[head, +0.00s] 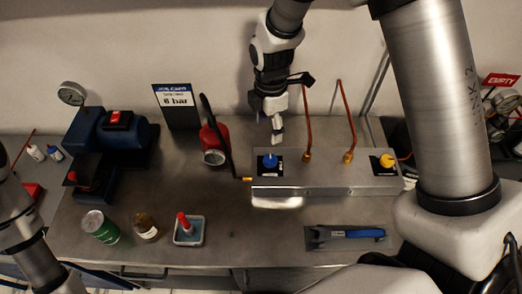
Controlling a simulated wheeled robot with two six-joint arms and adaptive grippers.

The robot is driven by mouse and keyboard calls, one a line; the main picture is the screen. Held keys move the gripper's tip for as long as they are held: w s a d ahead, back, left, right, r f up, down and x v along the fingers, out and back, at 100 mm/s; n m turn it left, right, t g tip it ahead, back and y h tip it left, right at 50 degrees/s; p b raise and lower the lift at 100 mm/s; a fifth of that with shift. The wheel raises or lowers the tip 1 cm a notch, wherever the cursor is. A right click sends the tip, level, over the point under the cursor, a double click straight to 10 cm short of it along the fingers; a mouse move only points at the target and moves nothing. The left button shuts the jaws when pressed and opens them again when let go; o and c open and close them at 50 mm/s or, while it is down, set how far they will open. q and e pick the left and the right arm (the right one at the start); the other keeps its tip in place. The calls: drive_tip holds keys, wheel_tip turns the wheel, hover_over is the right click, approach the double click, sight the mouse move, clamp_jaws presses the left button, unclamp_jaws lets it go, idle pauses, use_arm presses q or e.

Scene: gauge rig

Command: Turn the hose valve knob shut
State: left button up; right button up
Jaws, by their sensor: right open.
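A grey metal valve block stands on the bench (325,182). A blue knob (270,160) sits on a black plate at its left end, and a yellow knob (386,160) sits at its right end. I cannot tell from labels which one is the hose valve knob. A black hose (222,140) meets a brass fitting at the block's left end. My right gripper (277,136) is open, pointing down just above and behind the blue knob; contact is not clear. My left arm shows at the left edge, but its gripper is not in view.
A green can (100,226), a brown bottle (146,227) and a tray (188,241) stand in front. A blue-handled tool (360,234) lies front right.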

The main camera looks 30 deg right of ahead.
drive_tip(key=b, duration=0.4)
approach(270, 159)
drive_tip(key=shift+s+a+f, duration=0.1)
drive_tip(key=shift+s+f, duration=0.35)
drive_tip(key=shift+s, duration=0.15)
drive_tip(key=shift+w+f+p, duration=0.2)
drive_tip(key=shift+w+f, duration=0.15)
drive_tip(key=shift+f, duration=0.2)
drive_tip(key=shift+w+f+p, duration=0.15)
drive_tip(key=shift+w+f, duration=0.2)
drive_tip(key=shift+f, duration=0.25)
drive_tip(key=f, duration=0.1)
drive_tip(key=f+p, duration=0.1)
drive_tip(key=f, duration=0.3)
drive_tip(key=shift+s+f, duration=0.1)
drive_tip(key=shift+s, duration=0.2)
drive_tip(key=shift+w+f, duration=0.2)
drive_tip(key=shift+f, duration=0.2)
use_arm(q)
drive_tip(key=f, duration=0.3)
drive_tip(key=shift+s, duration=0.4)
use_arm(e)
drive_tip(key=shift+s, duration=0.15)
drive_tip(key=c, duration=1.1)
